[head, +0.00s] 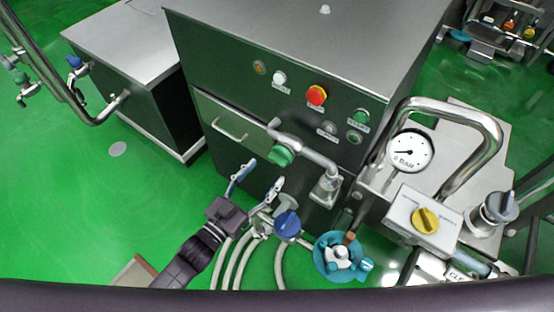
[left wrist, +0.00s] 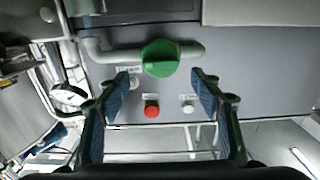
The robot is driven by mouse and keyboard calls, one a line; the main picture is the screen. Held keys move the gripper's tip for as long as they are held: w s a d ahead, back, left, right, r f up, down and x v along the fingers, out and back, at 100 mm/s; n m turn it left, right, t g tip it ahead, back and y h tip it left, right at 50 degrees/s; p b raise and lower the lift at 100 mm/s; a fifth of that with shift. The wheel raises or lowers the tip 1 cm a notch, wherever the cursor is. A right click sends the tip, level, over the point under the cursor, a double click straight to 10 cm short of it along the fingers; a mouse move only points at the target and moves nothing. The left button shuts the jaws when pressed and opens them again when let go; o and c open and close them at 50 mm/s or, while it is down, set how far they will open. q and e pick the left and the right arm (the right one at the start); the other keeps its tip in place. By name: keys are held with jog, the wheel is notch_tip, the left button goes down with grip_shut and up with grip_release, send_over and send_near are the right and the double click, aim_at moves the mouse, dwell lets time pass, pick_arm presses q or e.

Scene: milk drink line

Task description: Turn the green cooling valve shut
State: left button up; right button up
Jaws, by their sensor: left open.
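The green cooling valve (head: 281,156) is a round green handle on a grey pipe at the front of the dark steel cabinet. It also shows in the left wrist view (left wrist: 160,58), above the middle, with the pipe running to both sides. My left gripper (head: 262,177) is open and empty just below and in front of the handle. In the left wrist view its blue-padded fingertips (left wrist: 160,80) stand apart, one to each side below the handle, with no visible contact. My right gripper is not in view.
The cabinet carries a red button (head: 317,95) and several smaller ones. A blue valve handle (head: 287,224) with hoses is below the gripper. A pressure gauge (head: 409,152), bent pipe and yellow knob (head: 425,220) stand to the right. Green floor (head: 60,190) is free at left.

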aim_at(276, 161)
pick_arm(q)
jog(key=x, duration=0.4)
jog(key=shift+w, duration=0.2)
jog(key=shift+w+d, duration=0.35)
jog(key=shift+w, duration=0.05)
jog(key=c, duration=1.2)
jog(key=shift+o, duration=0.2)
